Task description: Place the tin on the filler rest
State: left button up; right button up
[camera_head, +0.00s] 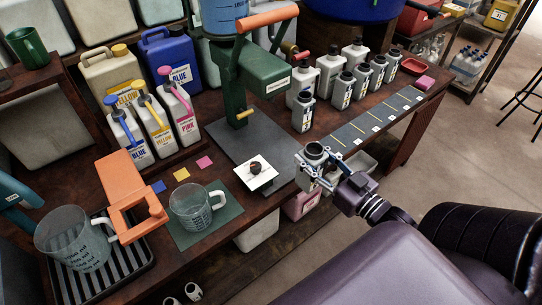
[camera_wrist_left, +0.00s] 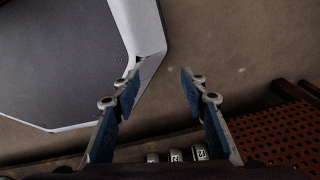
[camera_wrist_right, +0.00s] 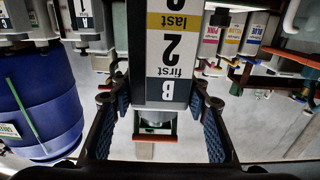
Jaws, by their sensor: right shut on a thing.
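My right gripper (camera_head: 316,164) is shut around a pale tin with a dark round top (camera_head: 314,150), beside the front edge of the bench. In the right wrist view the tin (camera_wrist_right: 174,50) sits between the fingers, its label reading B, 2, first and last, upside down in the picture. A small white square plate (camera_head: 262,182) with a dark and red spot, seemingly the filler rest, is left of the tin, in front of the green filler (camera_head: 265,75). My left gripper (camera_wrist_left: 158,88) is open and empty in the left wrist view; the head view does not show it.
Several similar tins (camera_head: 341,92) stand along the back of the bench at right. A glass jug (camera_head: 190,207) stands on a green mat left of the plate. The dark mat (camera_head: 240,150) around the plate is mostly clear.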

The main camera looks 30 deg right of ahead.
jog(key=shift+w+d+r, duration=0.15)
jog(key=shift+w+d, duration=0.1)
jog(key=shift+w, duration=0.1)
pick_arm(q)
jog(key=shift+s+a+r+p, duration=0.35)
jog(key=shift+a+r+p, duration=0.1)
jog(key=shift+r+p, duration=0.3)
pick_arm(e)
jog(key=w+a+f, duration=0.1)
jog(key=w, duration=0.7)
jog(key=w+f, duration=0.2)
jog(key=w, duration=0.7)
jog(key=shift+a+f, duration=0.3)
jog(key=shift+a, duration=0.05)
pick_arm(q)
jog(key=shift+f, duration=0.1)
pick_arm(e)
jog(key=shift+w, duration=0.1)
jog(key=o, duration=1.2)
jog(key=shift+f, duration=0.1)
pick_arm(q)
jog(key=shift+a, duration=0.1)
